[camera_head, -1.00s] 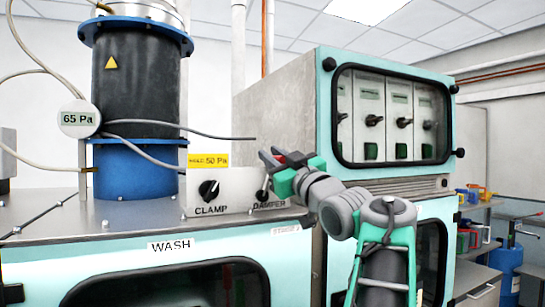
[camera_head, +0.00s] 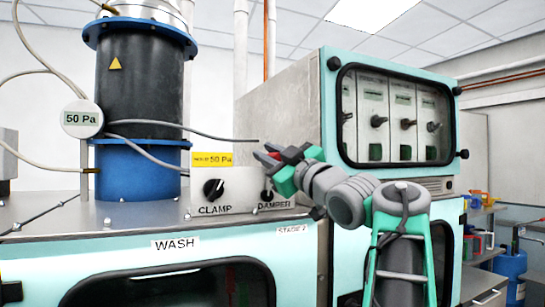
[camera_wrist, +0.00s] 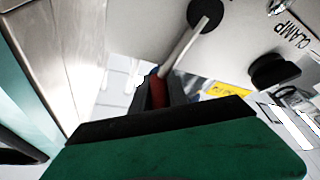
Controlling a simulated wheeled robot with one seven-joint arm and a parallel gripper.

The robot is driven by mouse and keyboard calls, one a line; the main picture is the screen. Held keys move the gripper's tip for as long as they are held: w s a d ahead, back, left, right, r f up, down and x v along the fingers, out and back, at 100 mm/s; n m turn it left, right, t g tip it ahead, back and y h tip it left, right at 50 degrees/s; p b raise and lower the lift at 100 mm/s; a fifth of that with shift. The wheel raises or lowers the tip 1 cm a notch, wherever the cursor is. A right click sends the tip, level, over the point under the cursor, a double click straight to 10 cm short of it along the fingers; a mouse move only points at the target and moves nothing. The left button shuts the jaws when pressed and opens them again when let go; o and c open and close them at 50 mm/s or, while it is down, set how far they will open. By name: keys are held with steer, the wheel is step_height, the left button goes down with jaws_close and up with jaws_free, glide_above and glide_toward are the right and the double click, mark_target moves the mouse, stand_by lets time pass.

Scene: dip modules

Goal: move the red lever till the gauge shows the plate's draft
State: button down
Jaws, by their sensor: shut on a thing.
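The round white gauge (camera_head: 82,118) at the left reads 50 Pa. The yellow plate (camera_head: 212,159) above the control box also ends in 50 Pa; its first word is too small to read surely. My gripper (camera_head: 266,158) is at the box's right end, above the DAMPER label. In the wrist view its dark fingers (camera_wrist: 156,92) are shut on the red grip of the lever (camera_wrist: 157,91). The lever's pale rod runs up to a dark round hub (camera_wrist: 205,15). In the head view my gripper hides most of the lever.
The black CLAMP knob (camera_head: 213,189) is left of the lever on the same box (camera_head: 240,185). A blue and black column (camera_head: 140,100) stands behind at left. The teal-framed cabinet (camera_head: 327,110) rises close by at right. A grey cable (camera_head: 190,131) passes above the box.

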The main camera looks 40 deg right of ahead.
steer(key=c, duration=1.3)
jaws_free()
steer(key=shift+a, duration=0.1)
steer(key=b+v, duration=0.3)
steer(key=v, duration=0.4)
steer(key=shift+s, duration=0.4)
steer(key=shift+f, duration=0.15)
